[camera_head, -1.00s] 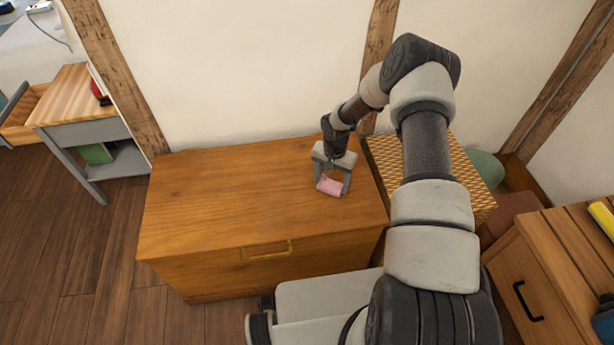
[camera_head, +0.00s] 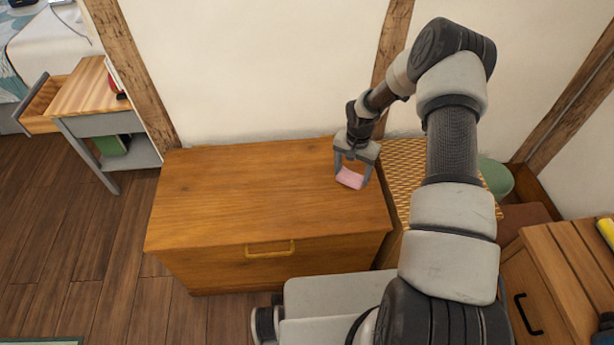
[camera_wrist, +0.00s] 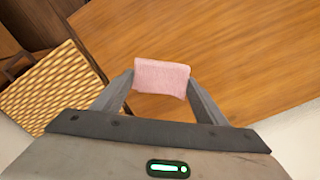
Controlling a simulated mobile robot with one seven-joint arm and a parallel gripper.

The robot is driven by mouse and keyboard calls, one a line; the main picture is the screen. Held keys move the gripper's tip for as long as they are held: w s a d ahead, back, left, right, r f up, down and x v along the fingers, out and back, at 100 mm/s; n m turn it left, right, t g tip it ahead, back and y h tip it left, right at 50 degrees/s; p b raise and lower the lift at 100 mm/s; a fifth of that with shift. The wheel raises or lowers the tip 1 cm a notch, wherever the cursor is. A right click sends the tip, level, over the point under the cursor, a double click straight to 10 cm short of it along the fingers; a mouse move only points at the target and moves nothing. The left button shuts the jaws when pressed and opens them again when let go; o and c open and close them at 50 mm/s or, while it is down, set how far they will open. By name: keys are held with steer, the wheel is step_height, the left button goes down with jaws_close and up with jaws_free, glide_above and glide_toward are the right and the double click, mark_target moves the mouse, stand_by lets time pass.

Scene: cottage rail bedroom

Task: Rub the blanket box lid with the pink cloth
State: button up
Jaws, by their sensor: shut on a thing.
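The wooden blanket box (camera_head: 255,190) stands against the white wall, its lid shut, with a brass-coloured handle on its front. My gripper (camera_head: 352,175) is at the right part of the lid, pointing down. It is shut on the pink cloth (camera_head: 349,179), a small folded piece between the fingertips. In the wrist view the pink cloth (camera_wrist: 162,77) spans between both fingers, with the wood of the lid (camera_wrist: 220,45) behind it. I cannot tell whether the cloth touches the lid or hangs just above it.
A woven wicker piece (camera_head: 408,160) stands close to the right of the box, behind my arm. A green rounded thing (camera_head: 495,177) is beyond it. A wooden drawer unit (camera_head: 545,290) is at right. A small table with an open drawer (camera_head: 95,95) is at left. The lid's left side is clear.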

steer(key=shift+r+p, duration=0.5)
steer(key=shift+r, duration=0.8)
